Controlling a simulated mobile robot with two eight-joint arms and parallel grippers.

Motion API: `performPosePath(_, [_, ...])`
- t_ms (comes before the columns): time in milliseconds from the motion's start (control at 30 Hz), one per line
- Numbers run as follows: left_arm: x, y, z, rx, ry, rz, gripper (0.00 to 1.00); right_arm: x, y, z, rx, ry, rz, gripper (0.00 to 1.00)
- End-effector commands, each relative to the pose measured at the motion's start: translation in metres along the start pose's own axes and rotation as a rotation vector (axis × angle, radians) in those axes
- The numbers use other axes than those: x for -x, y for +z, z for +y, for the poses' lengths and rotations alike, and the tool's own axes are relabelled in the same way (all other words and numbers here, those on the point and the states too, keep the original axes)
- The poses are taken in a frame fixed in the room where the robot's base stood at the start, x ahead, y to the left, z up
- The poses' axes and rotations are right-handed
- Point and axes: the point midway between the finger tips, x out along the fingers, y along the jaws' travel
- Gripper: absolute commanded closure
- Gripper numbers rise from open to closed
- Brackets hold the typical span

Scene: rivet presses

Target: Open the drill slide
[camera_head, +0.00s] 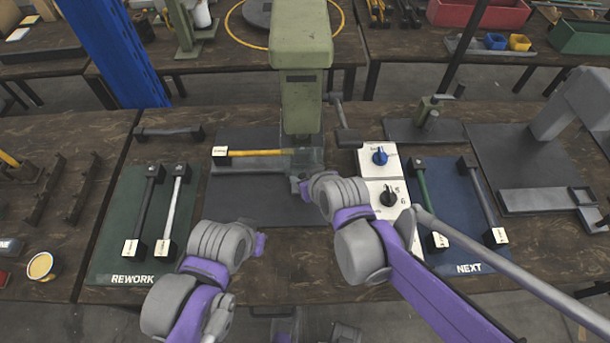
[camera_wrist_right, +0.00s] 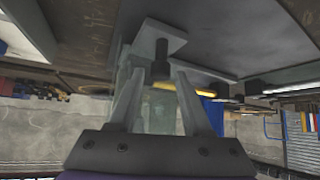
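A green press column (camera_head: 301,100) stands at the middle of the bench. At its foot is a clear sliding guard (camera_head: 308,157), which I take for the drill slide; it covers the right end of a yellow-handled bar (camera_head: 255,152). My right gripper (camera_head: 298,186) is just in front of the guard. In the right wrist view its two fingers (camera_wrist_right: 159,75) stand apart, with a dark peg (camera_wrist_right: 161,55) and the clear guard (camera_wrist_right: 135,75) showing between and beyond them; contact cannot be told. My left gripper (camera_head: 262,243) hangs left of centre, its fingers hardly visible.
A white panel with a blue knob (camera_head: 379,156) and a black knob (camera_head: 388,196) stands right of the press. The green REWORK mat (camera_head: 110,255) and blue NEXT mat (camera_head: 470,255) hold bars. A lever (camera_head: 342,115) is beside the press.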

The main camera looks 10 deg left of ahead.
Motion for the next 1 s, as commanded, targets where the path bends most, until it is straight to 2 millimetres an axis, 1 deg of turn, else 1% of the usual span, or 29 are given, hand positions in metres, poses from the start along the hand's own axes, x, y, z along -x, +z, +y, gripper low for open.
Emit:
performPosePath(33, [0.0, 0.0, 0.0, 0.0, 0.0, 0.0, 1.0, 0.0001, 0.0, 0.0001, 0.0, 0.0, 0.0, 0.62])
performPosePath(167, [0.0, 0.0, 0.0, 0.0, 0.0, 0.0, 1.0, 0.0001, 0.0, 0.0001, 0.0, 0.0, 0.0, 0.85])
performPosePath(200, [0.0, 0.0, 0.0, 0.0, 0.0, 0.0, 1.0, 0.0002, 0.0, 0.0001, 0.0, 0.0, 0.0, 0.93])
performPosePath(233, [0.0, 0.0, 0.0, 0.0, 0.0, 0.0, 1.0, 0.0002, 0.0, 0.0001, 0.0, 0.0, 0.0, 0.98])
performPosePath(267, [0.0, 0.0, 0.0, 0.0, 0.0, 0.0, 1.0, 0.0002, 0.0, 0.0001, 0.0, 0.0, 0.0, 1.0])
performPosePath(1000, [0.0, 0.0, 0.0, 0.0, 0.0, 0.0, 1.0, 0.0002, -0.0001, 0.0001, 0.0, 0.0, 0.0, 1.0])
